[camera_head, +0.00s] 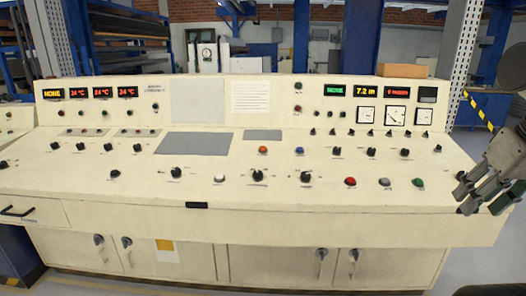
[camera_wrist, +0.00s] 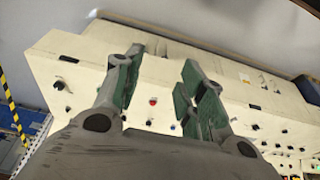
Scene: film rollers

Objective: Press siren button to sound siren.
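The cream control console (camera_head: 330,225) spans the head view, with several buttons and black knobs on its sloped top. Along the front right are a red button (camera_head: 350,181), a pale grey button (camera_head: 384,182) and a green button (camera_head: 418,183). A white button (camera_head: 219,178) is left of centre, and an orange button (camera_head: 263,150) sits further back. Labels are too small to read, so I cannot tell which is the siren button. My gripper (camera_head: 463,192) is at the console's right end. In the wrist view my gripper (camera_wrist: 163,60) is open and empty, with a red button (camera_wrist: 152,101) seen between its fingers.
A perforated post (camera_head: 462,60) and yellow-black striped tape (camera_head: 478,110) are at the right. The space above the console top is clear.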

